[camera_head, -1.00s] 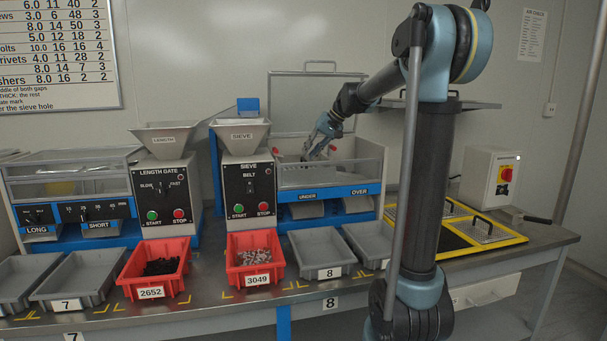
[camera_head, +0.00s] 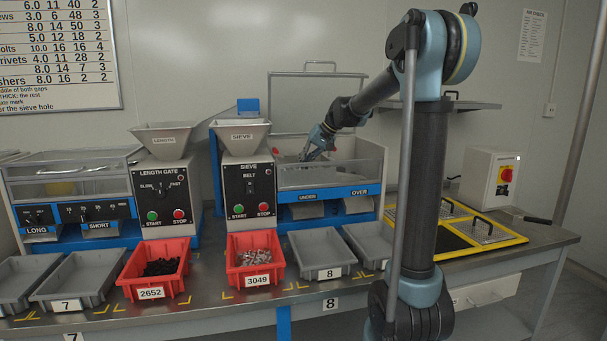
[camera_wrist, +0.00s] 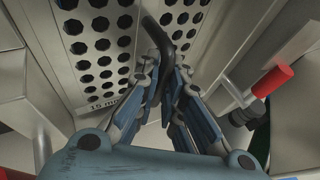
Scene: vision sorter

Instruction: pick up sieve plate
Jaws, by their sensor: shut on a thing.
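The sieve plate (camera_wrist: 113,60) is a grey metal plate with rows of round dark holes, a millimetre label near its edge and a bent black handle (camera_wrist: 151,27). It fills the upper part of the wrist view. My gripper (camera_wrist: 167,70) is shut on this handle, which runs between its blue-grey fingers. In the head view my gripper (camera_head: 309,154) reaches down into the clear-walled bed of the sieve machine (camera_head: 249,190). The plate is mostly hidden there, and I cannot tell whether it rests in the bed or is clear of it.
Other plates with black handles lie in a yellow-edged rack (camera_head: 455,247) at right. A red-tipped part (camera_wrist: 272,81) is close to my gripper's right. The bed's raised lid (camera_head: 318,100) stands behind. Red bins (camera_head: 255,278) and grey trays line the front.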

